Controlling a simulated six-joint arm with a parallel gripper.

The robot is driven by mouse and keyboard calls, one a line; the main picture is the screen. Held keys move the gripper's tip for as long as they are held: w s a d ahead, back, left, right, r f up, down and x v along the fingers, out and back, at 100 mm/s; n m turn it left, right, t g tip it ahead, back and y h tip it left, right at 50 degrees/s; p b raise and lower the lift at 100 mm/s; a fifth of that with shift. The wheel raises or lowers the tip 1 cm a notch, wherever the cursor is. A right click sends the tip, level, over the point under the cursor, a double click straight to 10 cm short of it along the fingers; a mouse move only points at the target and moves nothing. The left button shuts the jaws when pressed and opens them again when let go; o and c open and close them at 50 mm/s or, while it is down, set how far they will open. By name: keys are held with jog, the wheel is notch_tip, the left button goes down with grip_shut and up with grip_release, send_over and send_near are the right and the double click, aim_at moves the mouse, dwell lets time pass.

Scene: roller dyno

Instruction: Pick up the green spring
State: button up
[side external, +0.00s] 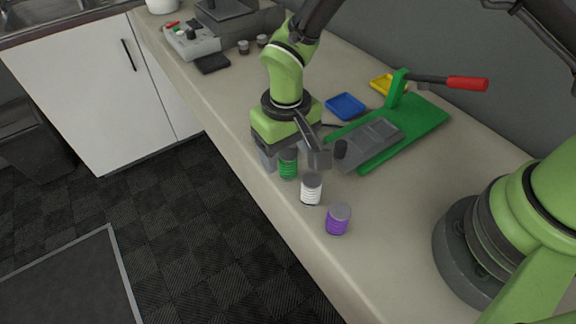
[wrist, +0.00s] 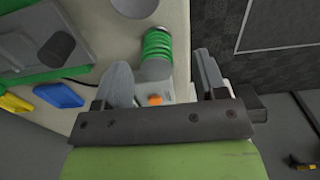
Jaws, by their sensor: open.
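The green spring (side external: 288,168) stands upright near the front edge of the counter, with a dark grey cap. In the wrist view the green spring (wrist: 157,44) shows ahead of the fingers, its grey end reaching toward the space between them. My gripper (side external: 293,158) is open, pointing down, with one finger on each side of the spring in the side view. In the wrist view my gripper (wrist: 162,82) has its fingers apart. Whether either finger touches the spring cannot be told.
A white spring (side external: 311,191) and a purple spring (side external: 337,221) stand along the front edge. A green press (side external: 433,116) with a grey plate (side external: 369,143) and red handle (side external: 467,84) lies behind. Blue (side external: 345,106) and yellow (side external: 383,83) trays are farther back.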

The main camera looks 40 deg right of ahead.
aim_at(288, 169)
notch_tip(288, 169, down, 4)
jog(key=shift+d+r, duration=0.1)
jog(key=shift+d, duration=0.05)
jog(key=c, duration=1)
jog(key=shift+r, duration=0.1)
